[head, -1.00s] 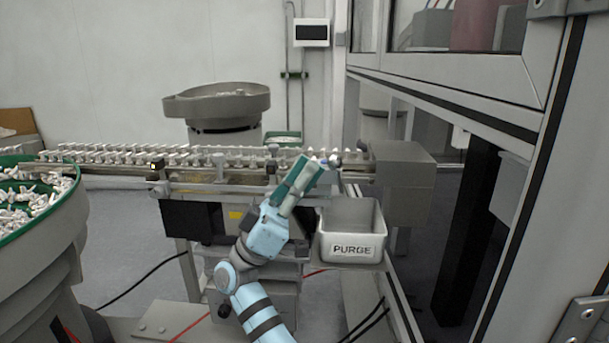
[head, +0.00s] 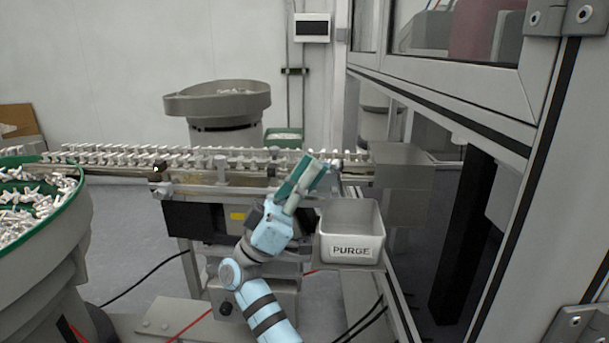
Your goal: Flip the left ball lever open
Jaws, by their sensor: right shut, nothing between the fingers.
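My right gripper (head: 322,165) is shut and empty. It reaches up from the bottom of the head view, and its teal fingers slant up and right to the right end of the feed rail (head: 215,172). A small dark and pale fitting (head: 337,163) sits right by the fingertips. It may be the left ball lever, but it is too small and partly covered to tell its position. I cannot tell whether the fingertips touch it. My left gripper is out of view.
A metal PURGE bin (head: 350,232) hangs just right of my right gripper. A grey box (head: 403,185) closes the rail's right end. A green-rimmed bowl of white parts (head: 75,215) stands at left, and a machine frame (head: 500,100) rises at right.

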